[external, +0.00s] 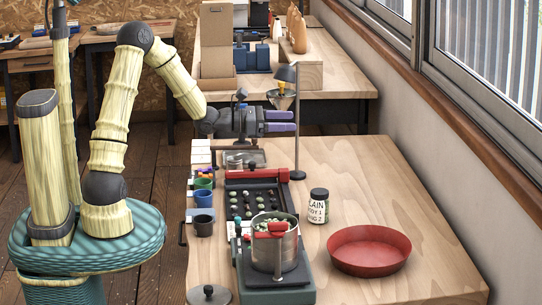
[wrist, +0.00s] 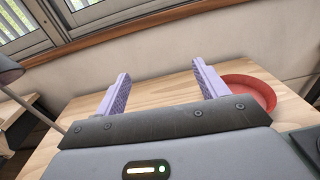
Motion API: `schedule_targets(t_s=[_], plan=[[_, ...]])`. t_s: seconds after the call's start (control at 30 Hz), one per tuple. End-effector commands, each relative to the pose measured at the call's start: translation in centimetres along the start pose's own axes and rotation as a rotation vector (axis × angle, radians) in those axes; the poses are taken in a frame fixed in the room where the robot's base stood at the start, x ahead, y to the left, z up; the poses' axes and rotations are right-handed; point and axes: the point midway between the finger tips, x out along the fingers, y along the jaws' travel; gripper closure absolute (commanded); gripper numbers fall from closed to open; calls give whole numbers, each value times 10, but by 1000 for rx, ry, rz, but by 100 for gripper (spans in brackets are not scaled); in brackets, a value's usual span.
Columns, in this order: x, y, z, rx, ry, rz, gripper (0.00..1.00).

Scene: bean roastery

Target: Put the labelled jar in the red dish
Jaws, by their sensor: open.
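The labelled jar (external: 318,206) is dark-lidded with a white label and stands upright on the wooden table. It stands to the left of the red dish (external: 369,251), which is round, shallow and empty. The dish also shows in the wrist view (wrist: 262,92), partly behind the right finger. My gripper (external: 296,121) is over the far part of the table, beyond the jar and well apart from it. Its purple fingers are spread with nothing between them, as the wrist view (wrist: 160,88) also shows. I do not see the jar in the wrist view.
A steel pot (external: 274,249) on a green-based device and a dark tray (external: 240,206) of beans fill the table's left side. Small cups (external: 203,197) line the left edge. A lamp stand (external: 297,150) rises near my gripper. Bare wood lies behind the dish.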

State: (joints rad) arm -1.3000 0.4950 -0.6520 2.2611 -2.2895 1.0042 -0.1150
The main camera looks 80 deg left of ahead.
Motion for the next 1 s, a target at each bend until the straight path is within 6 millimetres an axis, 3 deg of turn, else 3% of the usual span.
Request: schedule_targets(t_s=[0.37,0.6,0.77,1.0], plan=[[-18,-40,-49,196,260,-242,28],[-57,-60,-96,467,495,-483,28],[-90,-57,-125,695,633,-641,28],[-130,-32,-150,1085,775,-841,28]])
